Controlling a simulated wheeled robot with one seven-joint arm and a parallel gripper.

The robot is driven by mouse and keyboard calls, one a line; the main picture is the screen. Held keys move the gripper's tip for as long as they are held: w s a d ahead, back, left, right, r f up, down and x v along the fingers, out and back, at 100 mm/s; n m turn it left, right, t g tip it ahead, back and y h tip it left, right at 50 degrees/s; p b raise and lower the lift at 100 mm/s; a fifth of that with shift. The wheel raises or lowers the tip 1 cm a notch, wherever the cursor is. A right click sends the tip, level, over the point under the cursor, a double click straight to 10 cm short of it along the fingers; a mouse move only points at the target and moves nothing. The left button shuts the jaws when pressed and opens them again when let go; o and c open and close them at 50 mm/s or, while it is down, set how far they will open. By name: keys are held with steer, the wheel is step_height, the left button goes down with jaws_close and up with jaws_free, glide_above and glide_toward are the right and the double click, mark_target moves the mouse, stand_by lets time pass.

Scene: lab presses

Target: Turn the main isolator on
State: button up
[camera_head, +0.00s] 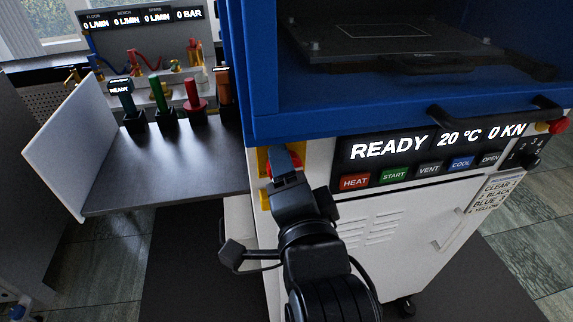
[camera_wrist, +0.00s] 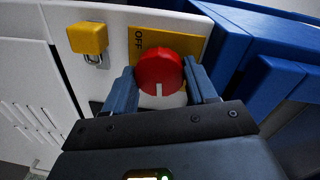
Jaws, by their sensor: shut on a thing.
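The main isolator is a round red knob (camera_wrist: 160,70) with a white mark, on a yellow plate (camera_wrist: 188,42) with "OFF" lettering. In the wrist view the white mark points down toward my gripper. My gripper (camera_wrist: 163,85) has its two blue fingers on either side of the knob, shut on it. In the head view my gripper (camera_head: 284,160) reaches the side of the white press cabinet, and its fingers hide most of the knob. The yellow plate shows beside them.
A yellow padlock (camera_wrist: 88,38) hangs beside the isolator plate. The blue press frame (camera_head: 300,122) overhangs close to my gripper. A display panel (camera_head: 430,148) reads READY, 20 °C, 0 KN. A dark bench (camera_head: 165,175) with several coloured-handled tools stands at the left.

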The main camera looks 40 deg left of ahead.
steer(key=shift+w+d+m+p, duration=0.1)
steer(key=shift+m+p, duration=0.2)
steer(key=shift+m, duration=0.3)
steer(key=shift+f+m, duration=0.1)
steer(key=shift+m, duration=0.2)
steer(key=o, duration=1)
steer(key=shift+o, duration=0.2)
steer(key=b+v, duration=0.1)
steer(key=v, duration=0.6)
steer(key=shift+s+d, duration=0.25)
steer(key=shift+d, duration=0.05)
